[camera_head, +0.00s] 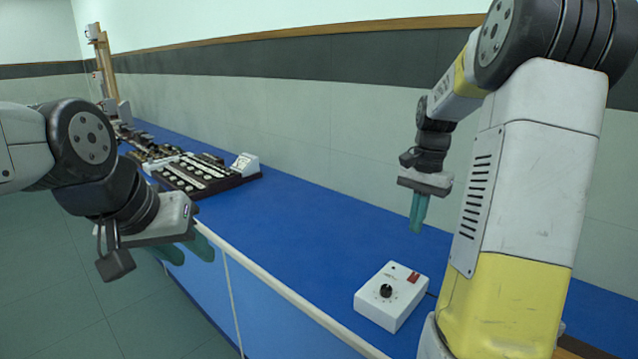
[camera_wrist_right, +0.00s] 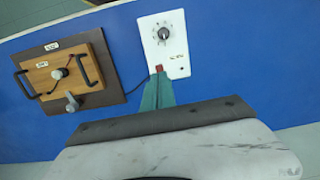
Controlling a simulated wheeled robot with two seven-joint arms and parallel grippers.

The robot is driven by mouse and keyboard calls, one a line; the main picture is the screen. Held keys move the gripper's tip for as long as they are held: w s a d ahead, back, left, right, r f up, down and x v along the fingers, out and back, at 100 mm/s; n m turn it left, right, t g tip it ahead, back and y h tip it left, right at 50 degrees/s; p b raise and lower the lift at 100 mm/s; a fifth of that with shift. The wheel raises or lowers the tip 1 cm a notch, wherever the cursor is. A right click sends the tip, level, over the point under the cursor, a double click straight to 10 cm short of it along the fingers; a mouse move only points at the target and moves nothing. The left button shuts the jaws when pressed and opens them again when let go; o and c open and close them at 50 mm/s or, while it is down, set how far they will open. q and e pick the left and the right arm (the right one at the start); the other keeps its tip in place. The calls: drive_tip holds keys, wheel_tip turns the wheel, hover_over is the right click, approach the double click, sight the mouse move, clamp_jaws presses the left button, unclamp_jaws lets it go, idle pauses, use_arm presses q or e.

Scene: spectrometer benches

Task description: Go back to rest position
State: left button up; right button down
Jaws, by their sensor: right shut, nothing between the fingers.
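My right gripper (camera_head: 418,215) hangs above the blue bench with its teal fingers pointing down. In the right wrist view its fingers (camera_wrist_right: 157,92) are together, with nothing between them. My left gripper (camera_head: 184,251) is at the left, beside the bench's front edge. Its two teal fingers are apart and empty. A white control box (camera_head: 405,302) with a black knob and a red switch stands on the bench, below and apart from the right gripper. In the right wrist view, the fingertips overlap the lower edge of this box (camera_wrist_right: 177,54).
The blue bench (camera_head: 290,225) is bare between the control box and a dark rack (camera_head: 212,180) of parts. A wooden stand (camera_head: 104,62) rises at the far end. The right wrist view shows a wooden panel (camera_wrist_right: 85,47) with black handles. The wall (camera_head: 330,110) runs behind the bench.

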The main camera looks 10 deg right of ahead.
drive_tip(key=s+a+r+n+t, duration=0.3)
drive_tip(key=s+a+r+n, duration=0.1)
drive_tip(key=s+a, duration=0.4)
drive_tip(key=s+a+r+n+t+y, duration=0.1)
drive_tip(key=s+a+r+n+t, duration=0.2)
drive_tip(key=s+a+n, duration=0.3)
drive_tip(key=s+a+r, duration=0.1)
drive_tip(key=s+a, duration=0.1)
drive_tip(key=s, duration=0.1)
drive_tip(key=shift+s+a+t, duration=0.2)
drive_tip(key=shift+a+t, duration=0.1)
drive_tip(key=shift+t, duration=0.1)
